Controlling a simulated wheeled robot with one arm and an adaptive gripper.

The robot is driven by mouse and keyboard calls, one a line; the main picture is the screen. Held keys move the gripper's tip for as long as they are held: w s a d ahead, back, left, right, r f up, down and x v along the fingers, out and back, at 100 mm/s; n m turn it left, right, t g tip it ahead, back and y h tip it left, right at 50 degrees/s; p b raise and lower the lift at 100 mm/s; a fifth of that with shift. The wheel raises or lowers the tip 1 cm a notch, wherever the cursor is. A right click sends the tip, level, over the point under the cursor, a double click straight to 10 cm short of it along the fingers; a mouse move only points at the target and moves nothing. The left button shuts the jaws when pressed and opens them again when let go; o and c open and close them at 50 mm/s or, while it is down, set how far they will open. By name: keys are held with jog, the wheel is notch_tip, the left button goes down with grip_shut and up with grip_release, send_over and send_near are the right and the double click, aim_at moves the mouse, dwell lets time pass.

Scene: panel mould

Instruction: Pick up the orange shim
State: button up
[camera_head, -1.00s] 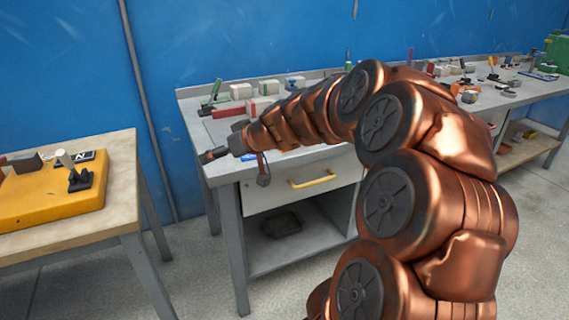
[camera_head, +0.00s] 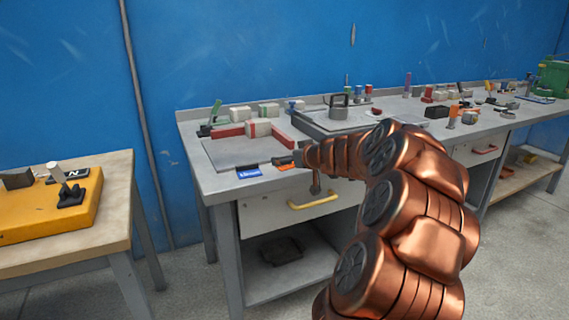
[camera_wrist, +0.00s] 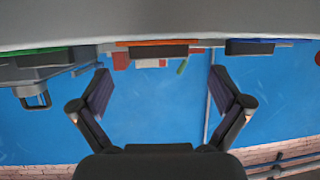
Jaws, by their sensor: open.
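The orange shim (camera_head: 286,167) lies near the front edge of the grey bench, just right of a blue labelled piece (camera_head: 249,172). My gripper (camera_head: 280,161) is right by it in the head view and partly covers it. In the wrist view, which appears upside down, the orange shim (camera_wrist: 158,43) is a thin strip with a dark part along it, near the top centre. My gripper (camera_wrist: 162,97) is open and empty, its two fingers wide apart. The shim shows ahead, between the finger directions, and not between the fingers.
The blue piece (camera_wrist: 250,46) and a green one (camera_wrist: 38,51) flank the shim in the wrist view. Behind it on the bench are red bars (camera_head: 229,131), pale blocks (camera_head: 240,114) and a tray with a grey handled block (camera_head: 338,109). A drawer handle (camera_head: 312,201) sticks out below.

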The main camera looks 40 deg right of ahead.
jog(key=shift+x, duration=1.75)
jog(key=shift+d+r, duration=0.1)
jog(key=shift+c, duration=0.4)
jog(key=c, duration=0.9)
jog(key=shift+r, duration=0.1)
